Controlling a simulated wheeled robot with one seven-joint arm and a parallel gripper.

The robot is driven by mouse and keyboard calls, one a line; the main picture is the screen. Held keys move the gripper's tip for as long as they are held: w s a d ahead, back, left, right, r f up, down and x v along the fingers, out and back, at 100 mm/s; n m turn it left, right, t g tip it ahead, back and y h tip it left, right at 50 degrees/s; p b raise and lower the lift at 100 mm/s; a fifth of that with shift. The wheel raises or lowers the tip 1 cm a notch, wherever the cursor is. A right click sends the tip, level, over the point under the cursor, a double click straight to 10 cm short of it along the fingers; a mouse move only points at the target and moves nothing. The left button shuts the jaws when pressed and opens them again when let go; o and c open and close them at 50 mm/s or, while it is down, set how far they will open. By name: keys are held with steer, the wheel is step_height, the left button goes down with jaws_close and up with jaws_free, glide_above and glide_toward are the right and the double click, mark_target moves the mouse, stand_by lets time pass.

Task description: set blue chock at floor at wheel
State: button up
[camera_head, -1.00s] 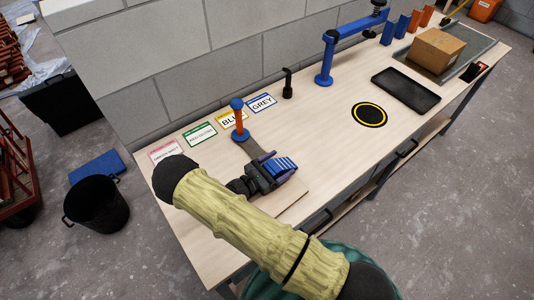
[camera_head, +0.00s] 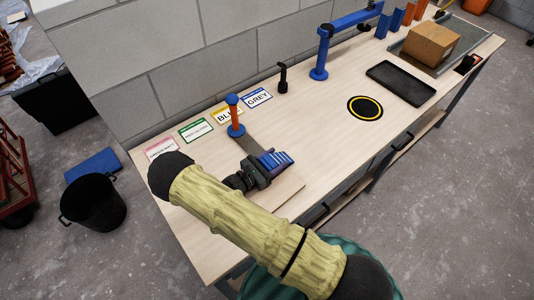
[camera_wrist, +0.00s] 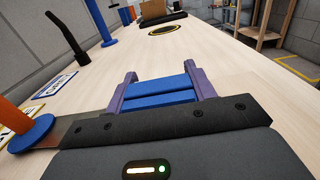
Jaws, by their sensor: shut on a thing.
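My gripper (camera_head: 275,160) is low over the near part of the workbench, beside the orange and blue post. Its purple fingers are shut on a blue ribbed block, the blue chock (camera_head: 272,161). In the wrist view the chock (camera_wrist: 157,92) sits between the two fingers (camera_wrist: 162,86). I cannot tell whether it touches the bench top. I cannot make out a wheel clearly; a red trolley frame (camera_head: 12,180) stands at the left edge, partly cut off.
The workbench (camera_head: 320,130) holds label cards, an orange and blue post (camera_head: 235,116), a black peg (camera_head: 282,78), a blue stand (camera_head: 320,62), a black tray (camera_head: 401,83) and a cardboard box (camera_head: 431,44). A black bucket (camera_head: 93,203) and blue panel (camera_head: 93,165) are on the floor left.

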step_height(320, 180, up, 10)
steer(key=shift+r+b, duration=0.1)
steer(key=shift+b, duration=0.9)
steer(key=d+f+n+t+y, duration=0.1)
steer(key=d+n+t+y, duration=0.1)
steer(key=y, duration=0.3)
steer(key=d+f+n+t+y, duration=0.2)
steer(key=d+n+t+y, duration=0.1)
steer(key=n+y, duration=0.1)
steer(key=d+f+n+t+y, duration=0.2)
steer(key=d+n+t+y, duration=0.1)
steer(key=n+y, duration=0.2)
steer(key=shift+w+d+f+y, duration=0.1)
steer(key=shift+w+f+y, duration=0.05)
steer(key=shift+w+y, duration=0.2)
steer(key=shift+s+d+f, duration=0.2)
steer(key=shift+s+f, duration=0.05)
steer(key=shift+f, duration=0.1)
